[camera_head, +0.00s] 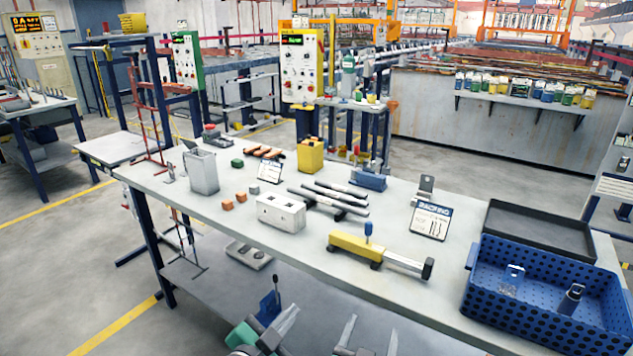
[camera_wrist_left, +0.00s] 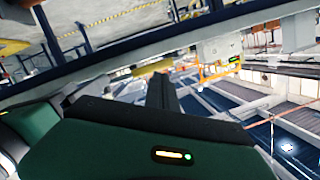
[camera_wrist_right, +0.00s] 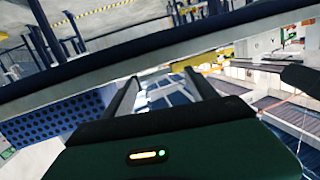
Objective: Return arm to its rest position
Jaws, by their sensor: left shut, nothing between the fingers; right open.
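My left gripper (camera_head: 287,318) is low in the head view, in front of the workbench (camera_head: 330,255) and below its top. Its fingers are together with nothing between them, and they also show closed in the left wrist view (camera_wrist_left: 162,92). My right gripper (camera_head: 370,332) is at the bottom edge of the head view, right of the left one. Its two fingers stand apart and empty, as the right wrist view (camera_wrist_right: 160,88) shows too. Both grippers are apart from the objects on the bench. Most of both arms is out of view.
A blue perforated crate (camera_head: 510,318) holding two small items stands at the bench's right end, by a black tray (camera_head: 540,230). A yellow-handled tool (camera_head: 360,248), a white block (camera_head: 280,213) and a grey bin (camera_head: 202,172) stand on the bench. A lower shelf (camera_head: 215,285) lies underneath.

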